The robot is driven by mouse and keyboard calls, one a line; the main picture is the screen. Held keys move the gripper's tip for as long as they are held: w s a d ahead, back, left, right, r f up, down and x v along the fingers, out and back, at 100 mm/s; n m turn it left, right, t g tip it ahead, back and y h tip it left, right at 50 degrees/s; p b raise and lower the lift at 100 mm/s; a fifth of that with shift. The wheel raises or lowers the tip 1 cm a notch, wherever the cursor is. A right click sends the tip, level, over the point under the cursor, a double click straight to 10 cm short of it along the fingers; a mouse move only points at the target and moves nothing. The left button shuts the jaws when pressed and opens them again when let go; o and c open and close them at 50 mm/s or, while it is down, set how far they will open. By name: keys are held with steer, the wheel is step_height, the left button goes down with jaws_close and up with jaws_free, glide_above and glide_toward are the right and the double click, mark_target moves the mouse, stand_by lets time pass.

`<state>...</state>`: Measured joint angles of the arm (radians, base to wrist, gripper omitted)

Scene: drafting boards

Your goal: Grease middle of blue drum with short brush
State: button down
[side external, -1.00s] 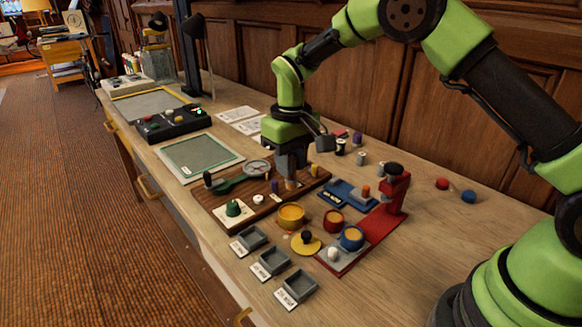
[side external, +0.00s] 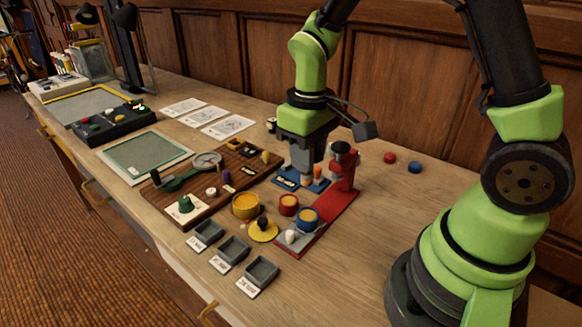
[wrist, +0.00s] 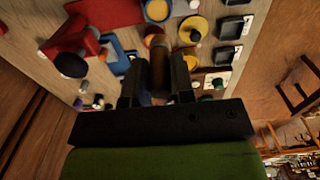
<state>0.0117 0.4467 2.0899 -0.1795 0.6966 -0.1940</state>
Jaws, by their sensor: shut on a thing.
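The blue drum (side external: 308,219), with an orange-yellow top, stands on the base of a red stand (side external: 335,205), beside a red drum (side external: 289,204). In the wrist view the blue drum (wrist: 157,10) shows at the top edge. My gripper (side external: 306,178) is above the blue tray (side external: 288,179), behind the drums. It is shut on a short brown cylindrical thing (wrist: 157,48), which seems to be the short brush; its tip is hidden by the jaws. A round yellow pot (side external: 245,206) stands left of the drums.
A yellow lid with a black knob (side external: 263,233) lies in front of the drums. Several grey labelled bins (side external: 234,249) line the front edge. A wooden board (side external: 200,209) with tools lies left. The red stand's upright is close right of my gripper.

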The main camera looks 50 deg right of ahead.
mark_target(310, 176)
steer(key=f, duration=0.4)
steer(key=shift+s+d+f, duration=0.1)
steer(key=shift+s+f, duration=0.15)
steer(key=shift+f, duration=1.15)
steer(key=shift+w+f, duration=0.1)
steer(key=shift+f, duration=0.5)
stand_by(0.4)
steer(key=shift+w, duration=0.2)
stand_by(0.3)
steer(key=shift+s, duration=0.5)
steer(key=shift+w, duration=0.5)
stand_by(3.3)
steer(key=shift+s, duration=0.2)
